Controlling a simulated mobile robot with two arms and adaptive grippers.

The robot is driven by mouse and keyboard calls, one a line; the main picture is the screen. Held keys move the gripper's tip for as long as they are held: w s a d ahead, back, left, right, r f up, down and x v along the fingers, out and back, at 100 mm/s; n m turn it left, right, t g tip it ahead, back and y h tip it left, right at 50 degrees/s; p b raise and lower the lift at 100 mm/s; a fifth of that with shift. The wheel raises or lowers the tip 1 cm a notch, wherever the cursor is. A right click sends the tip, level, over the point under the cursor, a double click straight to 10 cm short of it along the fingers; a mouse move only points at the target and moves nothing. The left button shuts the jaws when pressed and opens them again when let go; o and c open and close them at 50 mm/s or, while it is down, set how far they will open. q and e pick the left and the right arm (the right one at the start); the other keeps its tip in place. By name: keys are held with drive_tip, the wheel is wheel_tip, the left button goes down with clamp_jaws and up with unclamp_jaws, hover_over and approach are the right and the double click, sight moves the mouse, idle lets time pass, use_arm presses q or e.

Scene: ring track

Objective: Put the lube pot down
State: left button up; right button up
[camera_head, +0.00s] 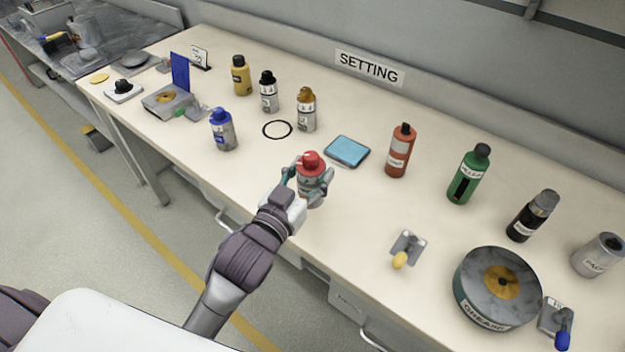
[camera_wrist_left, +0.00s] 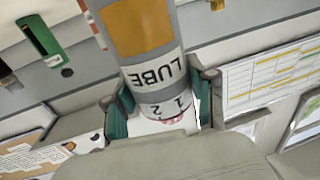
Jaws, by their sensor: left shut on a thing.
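The lube pot (camera_head: 312,180) has a red cap and is held upright near the front edge of the bench in the head view. In the left wrist view the pot (camera_wrist_left: 150,50) fills the upper middle, grey with an orange band and an upside-down "LUBE" label. My left gripper (camera_head: 309,186) is shut around its body, with a teal finger on each side. I cannot tell whether the pot's base touches the bench. A black ring outline (camera_head: 277,129) lies on the bench beyond the pot. My right gripper is not in view.
On the bench (camera_head: 340,215), a light-blue pad (camera_head: 347,151) lies just behind the pot. A blue-capped bottle (camera_head: 223,130) and an orange-capped bottle (camera_head: 306,110) stand near the ring. A red bottle (camera_head: 399,150), clamp (camera_head: 407,247) and grease tin (camera_head: 497,288) are to the right.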

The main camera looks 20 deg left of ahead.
use_arm(q)
drive_tip(key=w+f, duration=0.1)
drive_tip(key=w, duration=0.1)
drive_tip(key=shift+w+a+f, duration=0.3)
drive_tip(key=shift+f, duration=1.95)
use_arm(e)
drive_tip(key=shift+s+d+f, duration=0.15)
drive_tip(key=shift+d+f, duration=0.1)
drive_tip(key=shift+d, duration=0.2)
use_arm(q)
drive_tip(key=shift+f+b, duration=0.15)
drive_tip(key=shift+b, duration=0.2)
drive_tip(key=o, duration=1.3)
drive_tip(key=shift+s, duration=0.1)
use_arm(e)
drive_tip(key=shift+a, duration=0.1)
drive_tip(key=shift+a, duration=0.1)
